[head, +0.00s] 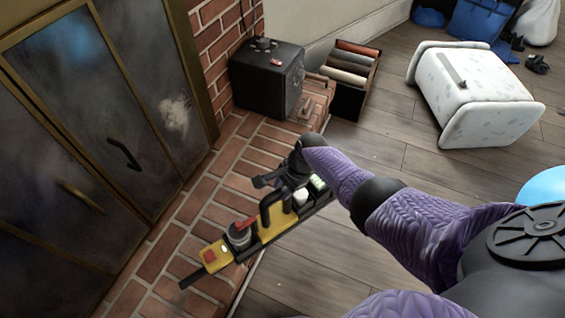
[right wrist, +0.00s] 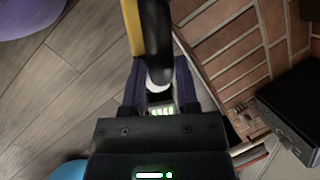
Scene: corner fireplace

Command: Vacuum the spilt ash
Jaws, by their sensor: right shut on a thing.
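A yellow and black handheld vacuum (head: 273,229) is held over the brick hearth, its dark narrow nozzle pointing to the lower left. My right gripper (head: 283,180) is shut on it near its black handle. In the right wrist view, the vacuum's yellow and black part (right wrist: 150,40) runs up between the fingers of my right gripper (right wrist: 157,85). I cannot tell whether the nozzle touches the bricks. No clear heap of spilt ash shows; the vacuum and arm hide part of the hearth. My left gripper is not in view.
The brick hearth (head: 187,207) runs along the brass-framed glass fireplace doors (head: 120,125), which have handles and a pale smudge. A black box (head: 268,78) stands at its far end, beside an open crate (head: 349,104) of rolls. A white padded stool (head: 478,92) lies on the wooden floor.

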